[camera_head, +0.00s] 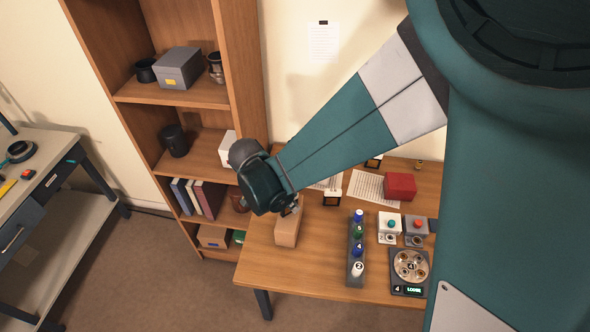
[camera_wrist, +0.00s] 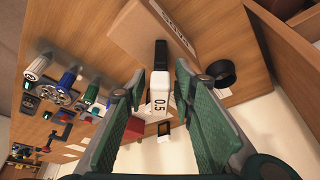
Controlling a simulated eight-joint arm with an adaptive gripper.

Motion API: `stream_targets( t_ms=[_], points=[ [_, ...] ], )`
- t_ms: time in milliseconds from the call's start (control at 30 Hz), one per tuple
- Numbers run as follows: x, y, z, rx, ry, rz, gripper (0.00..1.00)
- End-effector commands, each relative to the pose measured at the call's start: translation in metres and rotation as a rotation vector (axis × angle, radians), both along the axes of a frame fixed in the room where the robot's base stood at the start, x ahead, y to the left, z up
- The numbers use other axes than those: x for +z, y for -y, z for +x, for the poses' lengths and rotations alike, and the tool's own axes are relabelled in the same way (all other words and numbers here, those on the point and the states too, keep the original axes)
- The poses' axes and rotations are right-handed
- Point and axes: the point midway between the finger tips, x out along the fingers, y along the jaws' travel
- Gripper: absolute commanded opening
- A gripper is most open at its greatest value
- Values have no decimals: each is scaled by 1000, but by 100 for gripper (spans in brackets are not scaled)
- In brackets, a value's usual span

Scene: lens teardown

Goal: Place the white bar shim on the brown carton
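The white bar shim (camera_wrist: 159,92), marked 0.5 and with a black end piece, is between the two green fingers of my gripper (camera_wrist: 160,72) in the wrist view. The shim cannot be made out clearly there. Whether it touches the carton is unclear.
The wooden table (camera_head: 320,275) also holds a dark rack (camera_head: 355,268) with several capped bottles, a red box (camera_head: 400,186), two button boxes (camera_head: 402,224) and a round dial device (camera_head: 410,266). A black cup (camera_wrist: 222,73) is right of the carton in the wrist view. A bookshelf (camera_head: 190,95) stands behind.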

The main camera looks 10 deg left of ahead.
Motion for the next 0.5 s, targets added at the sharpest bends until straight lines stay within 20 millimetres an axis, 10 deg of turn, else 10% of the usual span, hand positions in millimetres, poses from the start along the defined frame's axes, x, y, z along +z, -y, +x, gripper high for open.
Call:
stream_targets(
  t_ms=[500],
  points=[
    [7, -1, -1, 0, 0, 0, 27]
  ],
)
